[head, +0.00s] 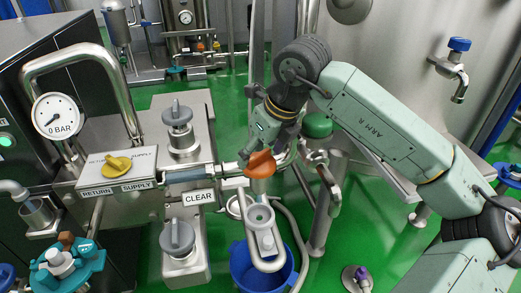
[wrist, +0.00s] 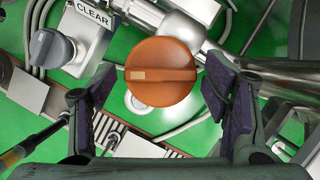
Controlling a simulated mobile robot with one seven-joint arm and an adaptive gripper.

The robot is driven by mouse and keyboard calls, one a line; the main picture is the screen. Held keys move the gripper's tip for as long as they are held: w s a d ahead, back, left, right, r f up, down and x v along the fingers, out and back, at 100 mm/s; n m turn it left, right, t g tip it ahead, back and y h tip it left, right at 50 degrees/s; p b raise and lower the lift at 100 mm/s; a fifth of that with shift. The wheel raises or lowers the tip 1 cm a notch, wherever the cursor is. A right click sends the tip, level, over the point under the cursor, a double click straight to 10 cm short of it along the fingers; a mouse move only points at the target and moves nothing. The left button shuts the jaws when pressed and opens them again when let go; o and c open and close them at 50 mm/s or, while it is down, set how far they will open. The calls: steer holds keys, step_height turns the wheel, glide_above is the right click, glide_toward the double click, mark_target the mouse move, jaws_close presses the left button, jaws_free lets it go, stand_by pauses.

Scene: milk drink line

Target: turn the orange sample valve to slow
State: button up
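The orange sample valve (head: 260,164) has a round knob on a steel pipe, near the middle of the head view. In the wrist view the orange knob (wrist: 161,72) shows face-on, with a raised bar lying across it and a pale mark on the bar's left end. My gripper (wrist: 161,92) is open, with one dark-padded finger to the left of the knob and one to the right, and gaps on both sides. In the head view my gripper (head: 262,142) is right at the valve, its fingers partly hidden. No "slow" marking is readable.
A "CLEAR" sign (head: 199,197) and grey knobs (head: 177,238) are left of the valve. A yellow knob (head: 117,166) sits on the return/supply plate. A blue bucket (head: 246,270) stands below. A green-capped post (head: 317,125) and steel pipework are close on the right.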

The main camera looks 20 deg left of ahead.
mark_target(269, 170)
steer(key=shift+o, duration=0.4)
steer(key=v, duration=0.7)
steer(key=shift+r, duration=0.25)
steer(key=shift+s+d+f, duration=0.1)
